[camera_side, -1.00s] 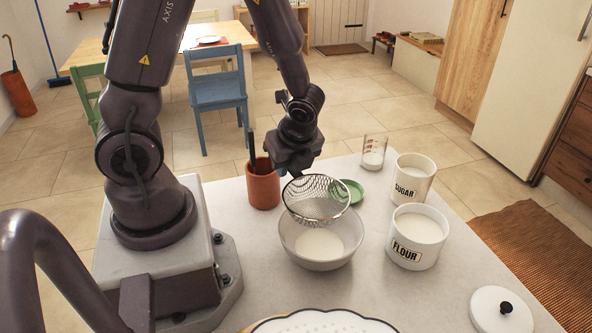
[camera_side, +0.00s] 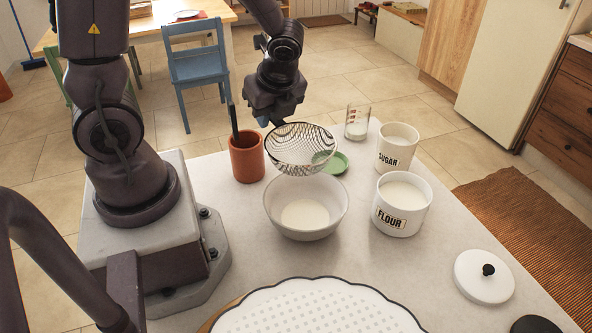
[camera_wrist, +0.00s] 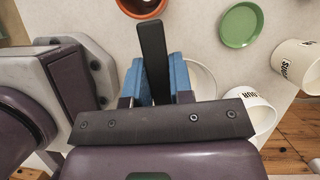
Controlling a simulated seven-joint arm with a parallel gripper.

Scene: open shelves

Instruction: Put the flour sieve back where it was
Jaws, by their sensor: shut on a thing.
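The flour sieve (camera_side: 302,147) is a round wire-mesh basket with a dark rim, held in the air above the far side of the glass bowl (camera_side: 275,213). The bowl has white powder in it. My gripper (camera_side: 273,121) is at the sieve's far left side. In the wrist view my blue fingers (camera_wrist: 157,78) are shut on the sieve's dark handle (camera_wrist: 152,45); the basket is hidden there. A terracotta pot (camera_side: 246,160) with a dark upright handle in it stands left of the sieve.
A green dish (camera_side: 337,164) lies behind the bowl. A measuring glass (camera_side: 357,122), sugar canister (camera_side: 397,148) and flour canister (camera_side: 402,205) stand to the right. A white lid (camera_side: 484,277) and a scalloped white dotted piece (camera_side: 318,310) lie nearer the camera.

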